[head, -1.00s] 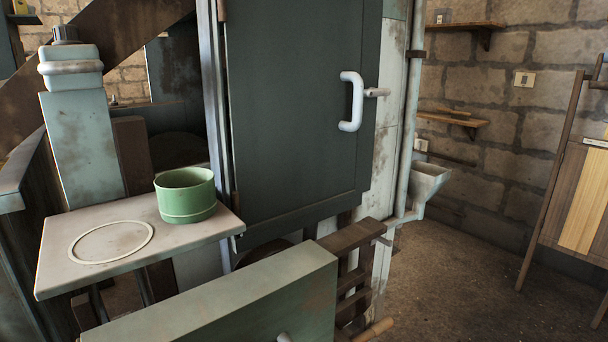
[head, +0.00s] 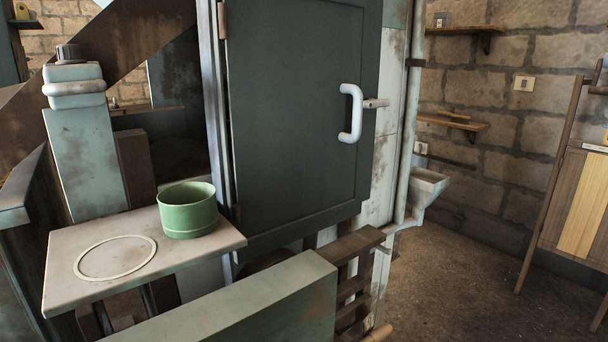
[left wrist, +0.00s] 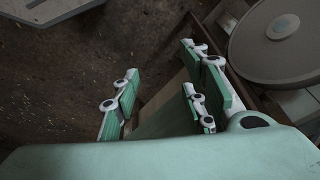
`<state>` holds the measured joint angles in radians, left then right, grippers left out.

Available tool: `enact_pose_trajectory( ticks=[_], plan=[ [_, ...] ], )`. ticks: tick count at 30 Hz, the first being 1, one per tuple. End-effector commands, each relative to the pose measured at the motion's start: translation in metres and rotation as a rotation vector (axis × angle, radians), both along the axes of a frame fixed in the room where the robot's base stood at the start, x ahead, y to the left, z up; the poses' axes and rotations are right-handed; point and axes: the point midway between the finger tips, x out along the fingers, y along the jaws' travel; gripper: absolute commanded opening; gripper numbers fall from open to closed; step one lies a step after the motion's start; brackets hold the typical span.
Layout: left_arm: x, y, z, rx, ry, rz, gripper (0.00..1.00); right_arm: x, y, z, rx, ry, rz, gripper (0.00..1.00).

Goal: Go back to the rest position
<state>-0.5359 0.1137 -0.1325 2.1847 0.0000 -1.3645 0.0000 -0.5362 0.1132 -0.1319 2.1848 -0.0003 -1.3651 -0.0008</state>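My left gripper (left wrist: 165,85) shows in the left wrist view. Its jointed white-and-teal fingers are spread apart, and nothing is held between them. A brown plank-like surface (left wrist: 170,108) shows behind the gap, apart from the fingers as far as I can tell. Neither gripper shows in the head view, and my right gripper is in no view. In the head view, a green cup-like pot (head: 187,212) stands upright on a pale shelf (head: 62,290), beside a thin ring mark (head: 115,238). A dark green door (head: 290,120) with a white handle (head: 350,113) appears shut.
A long green box (head: 255,300) fills the lower middle of the head view. A funnel-like basin (head: 428,185) sits on a pipe to the right. Floor (head: 455,270) is clear there, before a wooden stand (head: 575,200). A grey disc (left wrist: 282,38) lies near the left gripper.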

Motion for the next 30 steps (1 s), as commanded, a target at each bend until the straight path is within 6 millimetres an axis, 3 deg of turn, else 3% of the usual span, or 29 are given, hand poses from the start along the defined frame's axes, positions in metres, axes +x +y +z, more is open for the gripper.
enact_pose_trajectory(
  ticks=[6, 11, 17, 21, 27, 30],
  plan=[
    [-0.005, -0.001, -0.052, 0.002, 0.039, -0.005, 0.40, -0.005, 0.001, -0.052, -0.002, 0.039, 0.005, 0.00],
    [-0.024, 0.002, -0.105, 0.006, 0.072, -0.011, 0.40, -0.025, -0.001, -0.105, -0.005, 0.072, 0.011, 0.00],
    [-0.071, 0.008, -0.159, 0.011, 0.114, -0.020, 0.40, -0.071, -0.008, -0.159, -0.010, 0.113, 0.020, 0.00],
    [-0.114, 0.015, -0.186, 0.014, 0.141, -0.027, 0.40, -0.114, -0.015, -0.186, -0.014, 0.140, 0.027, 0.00],
    [-0.172, 0.026, -0.204, 0.020, 0.170, -0.034, 0.40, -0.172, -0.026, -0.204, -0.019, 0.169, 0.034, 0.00],
    [-0.190, 0.030, -0.208, 0.021, 0.177, -0.037, 0.40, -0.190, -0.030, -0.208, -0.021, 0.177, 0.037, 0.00]
  ],
)
